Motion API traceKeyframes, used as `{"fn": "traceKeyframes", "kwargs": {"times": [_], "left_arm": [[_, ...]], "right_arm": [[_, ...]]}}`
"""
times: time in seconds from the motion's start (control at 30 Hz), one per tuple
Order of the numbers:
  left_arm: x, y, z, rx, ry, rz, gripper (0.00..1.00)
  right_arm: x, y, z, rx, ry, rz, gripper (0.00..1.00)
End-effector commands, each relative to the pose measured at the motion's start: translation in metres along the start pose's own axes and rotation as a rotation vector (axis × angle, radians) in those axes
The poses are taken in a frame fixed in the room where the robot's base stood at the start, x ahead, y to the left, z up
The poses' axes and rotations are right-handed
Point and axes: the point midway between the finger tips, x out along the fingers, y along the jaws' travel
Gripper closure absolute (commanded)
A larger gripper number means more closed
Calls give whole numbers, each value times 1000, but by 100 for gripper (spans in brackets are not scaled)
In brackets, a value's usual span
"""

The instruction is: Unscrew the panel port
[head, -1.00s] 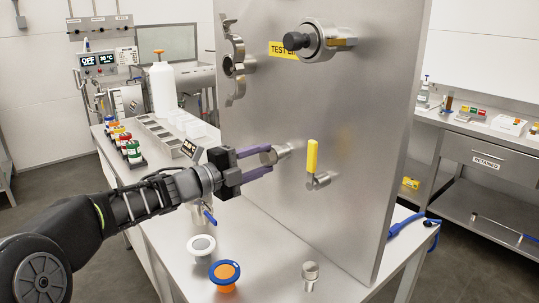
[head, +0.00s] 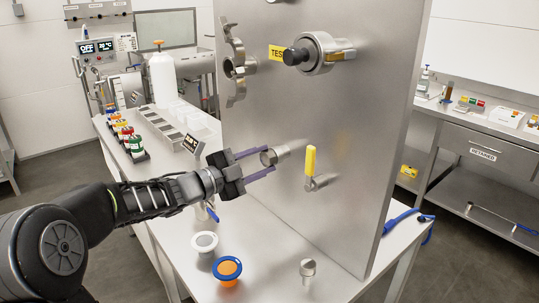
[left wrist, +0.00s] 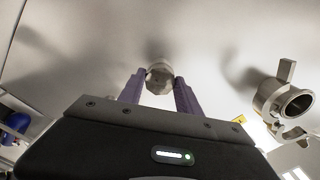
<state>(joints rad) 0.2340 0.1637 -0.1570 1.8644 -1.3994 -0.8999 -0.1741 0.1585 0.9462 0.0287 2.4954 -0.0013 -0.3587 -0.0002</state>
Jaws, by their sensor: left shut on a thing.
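The panel port is a hex-ended metal fitting (head: 284,153) that sticks out from the steel panel (head: 235,120), low on its face. Its hex cap (head: 268,157) also shows in the left wrist view (left wrist: 160,80), between the fingertips. My left gripper (head: 267,160) reaches in from the left, its two purple fingers shut on the hex cap from either side. It also shows in the left wrist view (left wrist: 159,88). I cannot tell whether the cap has turned on its thread. My right gripper is in neither view.
A yellow-handled valve (head: 311,162) sits close right of the port. A clamp (head: 237,68) and a black-knobbed fitting (head: 318,54) are higher on the panel. White and blue-orange parts (head: 226,268) and a metal plug (head: 307,268) stand on the table (head: 265,240).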

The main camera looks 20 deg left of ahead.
Motion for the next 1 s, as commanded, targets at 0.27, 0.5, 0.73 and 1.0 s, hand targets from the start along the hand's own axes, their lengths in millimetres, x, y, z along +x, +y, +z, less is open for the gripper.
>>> {"fn": "traceKeyframes", "kwargs": {"times": [0.27, 0.5, 0.73, 1.0], "left_arm": [[0, -1, -2, -70, -1, 5, 100], [0, -2, -2, -253, -3, 5, 100], [0, 0, -1, -417, -2, 5, 100], [0, 2, 0, -452, -1, 4, 100]], "right_arm": [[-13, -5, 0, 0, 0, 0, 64], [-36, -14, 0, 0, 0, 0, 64], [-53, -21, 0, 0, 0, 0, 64], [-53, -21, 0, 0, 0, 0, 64]]}}
